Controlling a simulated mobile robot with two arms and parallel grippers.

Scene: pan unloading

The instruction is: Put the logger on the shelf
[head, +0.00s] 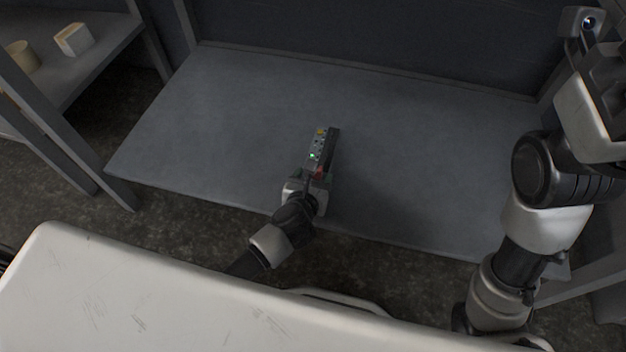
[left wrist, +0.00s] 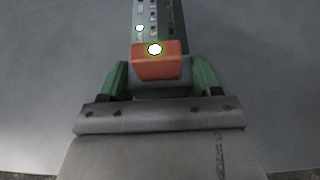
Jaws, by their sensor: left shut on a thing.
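The logger (head: 320,146) is a slim dark grey box with small coloured buttons, a lit green light and a red end. My left gripper (head: 317,176) is shut on its red near end, and the rest points away over the grey shelf (head: 220,130). I cannot tell whether the logger touches the shelf surface. In the left wrist view the green fingers (left wrist: 160,75) stand on either side of the orange-red end of the logger (left wrist: 156,64). My right arm is raised at the right, and its fingers are not visible.
The shelf is otherwise bare, with wide free room left and right of the logger. Its uprights and back panel bound it. A side rack at the upper left holds a cream block (head: 74,40) and a beige cylinder (head: 22,56).

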